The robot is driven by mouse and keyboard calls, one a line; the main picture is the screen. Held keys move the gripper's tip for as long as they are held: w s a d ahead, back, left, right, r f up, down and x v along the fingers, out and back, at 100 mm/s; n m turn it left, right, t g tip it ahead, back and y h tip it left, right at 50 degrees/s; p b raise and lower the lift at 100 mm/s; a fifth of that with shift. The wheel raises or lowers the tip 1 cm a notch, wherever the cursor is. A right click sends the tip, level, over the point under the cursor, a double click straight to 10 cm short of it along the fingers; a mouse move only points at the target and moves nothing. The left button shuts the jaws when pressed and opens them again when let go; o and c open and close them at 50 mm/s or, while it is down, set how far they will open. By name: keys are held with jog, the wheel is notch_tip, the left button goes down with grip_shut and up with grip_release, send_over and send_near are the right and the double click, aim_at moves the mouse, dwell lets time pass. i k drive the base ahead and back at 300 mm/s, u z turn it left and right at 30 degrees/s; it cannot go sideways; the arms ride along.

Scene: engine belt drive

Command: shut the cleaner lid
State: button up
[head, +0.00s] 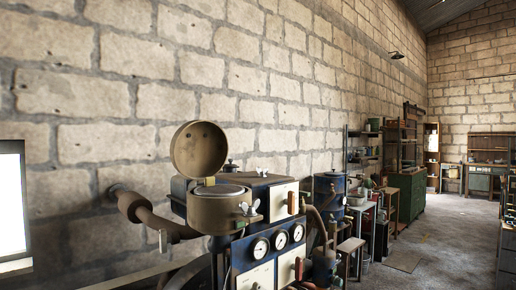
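The round tan cleaner lid (200,150) stands raised, tilted up at the back of the cleaner housing (222,208). The housing is a short tan cylinder with its top uncovered and a lighter round part (220,190) showing inside the rim. A pale wing nut (250,208) sits at the housing's right front side. My gripper does not show in the head view.
The housing sits on a dark blue machine with a gauge panel (278,240). A tan pipe (150,215) runs out to the left. A block wall (100,100) stands close behind. Shelves and a green cabinet (408,193) line the wall; floor (450,235) at right is clear.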

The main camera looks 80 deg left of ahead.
aim_at(199, 149)
jog(key=u, duration=0.15)
jog(key=k, duration=0.85)
jog(key=u, duration=4.05)
jog(key=k, duration=0.1)
jog(key=z, duration=2.35)
jog(key=i, duration=0.15)
jog(key=u, duration=2.85)
jog(key=i, duration=1.25)
